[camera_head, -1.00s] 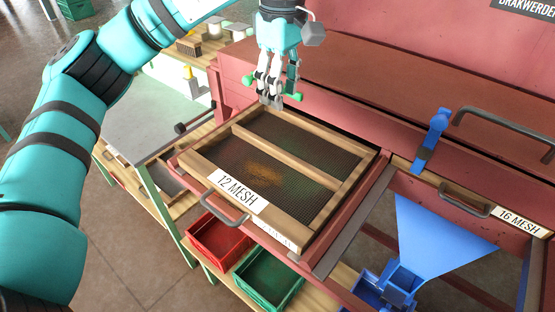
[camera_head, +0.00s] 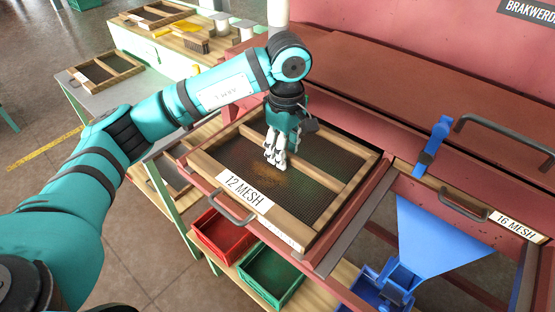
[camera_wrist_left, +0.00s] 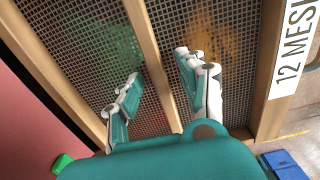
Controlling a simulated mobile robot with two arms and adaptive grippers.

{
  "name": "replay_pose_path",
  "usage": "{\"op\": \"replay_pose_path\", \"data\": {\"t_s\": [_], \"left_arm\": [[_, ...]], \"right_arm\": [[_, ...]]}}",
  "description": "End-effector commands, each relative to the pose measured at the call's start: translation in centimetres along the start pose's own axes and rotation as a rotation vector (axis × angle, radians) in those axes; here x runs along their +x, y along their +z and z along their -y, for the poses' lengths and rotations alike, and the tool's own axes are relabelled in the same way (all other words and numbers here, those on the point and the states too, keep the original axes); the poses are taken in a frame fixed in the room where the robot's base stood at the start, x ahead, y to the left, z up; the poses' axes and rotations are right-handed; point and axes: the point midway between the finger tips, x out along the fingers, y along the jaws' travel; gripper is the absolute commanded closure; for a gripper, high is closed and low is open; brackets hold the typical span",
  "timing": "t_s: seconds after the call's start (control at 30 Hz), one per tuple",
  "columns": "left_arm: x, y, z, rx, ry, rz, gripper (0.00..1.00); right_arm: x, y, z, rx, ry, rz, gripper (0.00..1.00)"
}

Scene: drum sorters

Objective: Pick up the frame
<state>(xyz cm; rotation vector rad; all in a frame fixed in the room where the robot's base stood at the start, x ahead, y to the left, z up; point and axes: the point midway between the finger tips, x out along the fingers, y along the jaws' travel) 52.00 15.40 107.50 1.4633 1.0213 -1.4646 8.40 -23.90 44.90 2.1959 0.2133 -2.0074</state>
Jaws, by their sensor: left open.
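The wooden frame labelled 12 MESH (camera_head: 284,220) lies in a pulled-out red drawer. It has a dark mesh, a wooden middle bar and a patch of orange-brown grains on the mesh. My left gripper (camera_head: 275,160) points down over the middle of the frame and is open. In the left wrist view, the frame's middle bar (camera_wrist_left: 148,50) runs between the two spread fingers (camera_wrist_left: 157,88). I cannot tell whether the fingers touch the bar or mesh. A green patch also shows through the mesh there. My right gripper is not in view.
A red bin (camera_head: 222,236) and a green bin (camera_head: 268,276) stand below the drawer. A blue funnel (camera_head: 435,240) is to the right, beside the 16 MESH drawer (camera_head: 515,225). Another wooden frame (camera_head: 106,70) lies on the grey table at left; a brush (camera_head: 196,43) is behind.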

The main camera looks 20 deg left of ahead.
Motion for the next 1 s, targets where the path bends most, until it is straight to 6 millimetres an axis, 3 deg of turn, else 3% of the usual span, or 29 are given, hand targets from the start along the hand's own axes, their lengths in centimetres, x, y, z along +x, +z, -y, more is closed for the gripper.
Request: {"op": "replay_pose_path", "data": {"t_s": [0.23,0.57,1.0], "left_arm": [[0.29,0.00,-0.02,0.001,0.001,0.000,0.60],[0.25,0.00,-0.02,0.000,0.001,0.000,1.00],[0.13,0.00,-0.05,0.001,0.003,0.000,1.00]], "right_arm": [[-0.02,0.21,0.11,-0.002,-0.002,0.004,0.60],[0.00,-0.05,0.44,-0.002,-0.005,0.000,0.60],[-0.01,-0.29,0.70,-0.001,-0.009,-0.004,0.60]]}}
